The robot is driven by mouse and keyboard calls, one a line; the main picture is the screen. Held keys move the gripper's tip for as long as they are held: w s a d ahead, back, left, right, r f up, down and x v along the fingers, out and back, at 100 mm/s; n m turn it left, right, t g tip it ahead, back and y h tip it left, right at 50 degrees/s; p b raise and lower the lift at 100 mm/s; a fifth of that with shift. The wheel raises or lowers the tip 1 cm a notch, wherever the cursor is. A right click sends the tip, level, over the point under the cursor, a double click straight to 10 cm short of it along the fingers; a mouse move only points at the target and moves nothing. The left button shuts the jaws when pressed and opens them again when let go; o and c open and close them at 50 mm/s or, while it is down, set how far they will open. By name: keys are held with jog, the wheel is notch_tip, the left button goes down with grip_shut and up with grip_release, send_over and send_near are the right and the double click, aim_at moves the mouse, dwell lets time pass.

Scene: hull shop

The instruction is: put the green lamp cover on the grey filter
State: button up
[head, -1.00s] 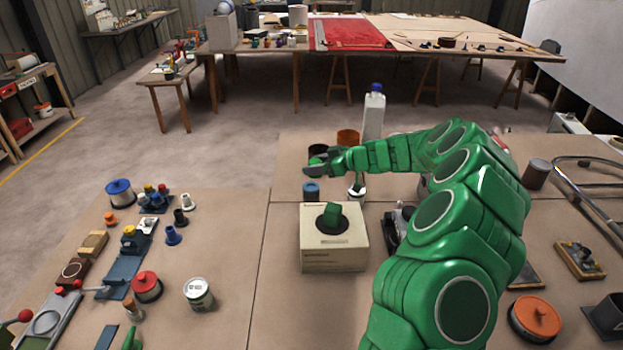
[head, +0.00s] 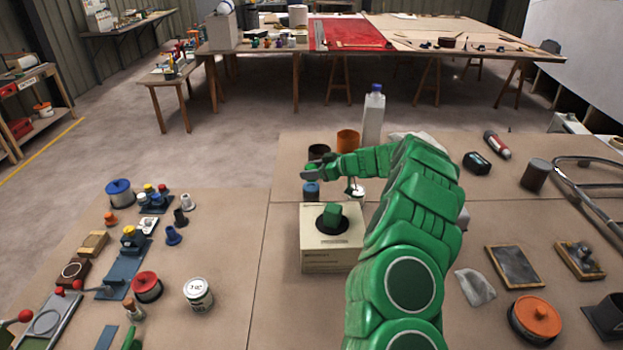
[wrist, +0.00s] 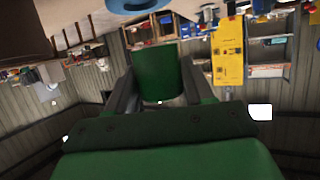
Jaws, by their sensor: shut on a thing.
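My gripper (head: 311,173) is shut on the green lamp cover (wrist: 158,76), a plain green cylinder between the two fingers in the wrist view. In the head view only a little green of the cover shows at the fingertips, over the far part of the bench. A blue can (head: 311,190) appears just below and in front of the gripper.
A carton (head: 330,255) with a green block on top stands nearer. An orange cup (head: 347,141), a dark cup (head: 318,152) and a tall white bottle (head: 373,118) stand close around the gripper. Bench space right of my arm is partly clear.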

aim_at(311, 186)
jog(key=shift+w+f, duration=0.35)
jog(key=shift+f, duration=1.55)
jog(key=shift+f, duration=0.1)
jog(key=o, duration=1)
